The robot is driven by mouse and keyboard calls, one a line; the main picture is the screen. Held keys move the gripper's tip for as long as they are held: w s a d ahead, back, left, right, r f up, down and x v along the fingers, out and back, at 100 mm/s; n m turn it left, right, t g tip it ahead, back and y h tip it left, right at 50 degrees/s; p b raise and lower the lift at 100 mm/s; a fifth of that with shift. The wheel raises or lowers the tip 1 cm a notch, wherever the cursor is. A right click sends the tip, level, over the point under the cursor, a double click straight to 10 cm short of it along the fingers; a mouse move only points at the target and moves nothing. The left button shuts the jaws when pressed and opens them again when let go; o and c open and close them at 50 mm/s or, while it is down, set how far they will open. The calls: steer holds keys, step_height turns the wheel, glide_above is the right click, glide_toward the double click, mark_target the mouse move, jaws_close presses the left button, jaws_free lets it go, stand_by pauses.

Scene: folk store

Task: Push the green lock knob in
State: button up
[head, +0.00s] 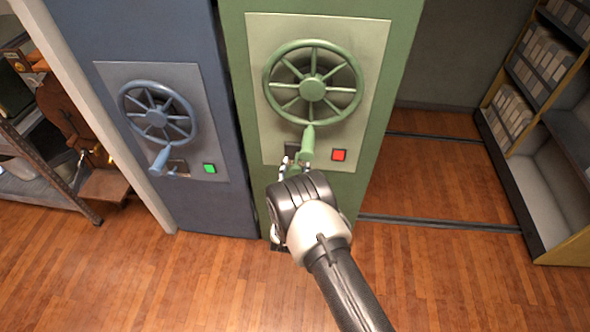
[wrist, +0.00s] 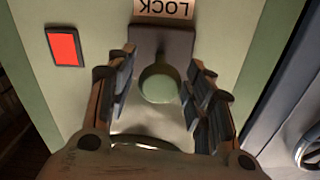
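The green lock knob (wrist: 160,84) shows in the wrist view on a dark plate (wrist: 177,42) below an upside-down LOCK label (wrist: 165,8). My gripper (wrist: 162,66) is open, with one finger on each side of the knob. A gap shows between the knob and the fingers on both sides, and I cannot tell how far the fingers reach in depth. In the head view my gripper (head: 293,168) is at the lower front of the green cabinet (head: 232,60). The knob is largely hidden there by my gripper and the wheel's handle.
A green handwheel (head: 312,87) with a downward handle (head: 308,143) sits just above my gripper. A red light (head: 339,155) is to the right. A blue cabinet (head: 215,110) with its own wheel (head: 157,118) and green light (head: 209,168) stands left. The wooden floor in front is clear.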

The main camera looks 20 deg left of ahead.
jaws_close()
stand_by(0.4)
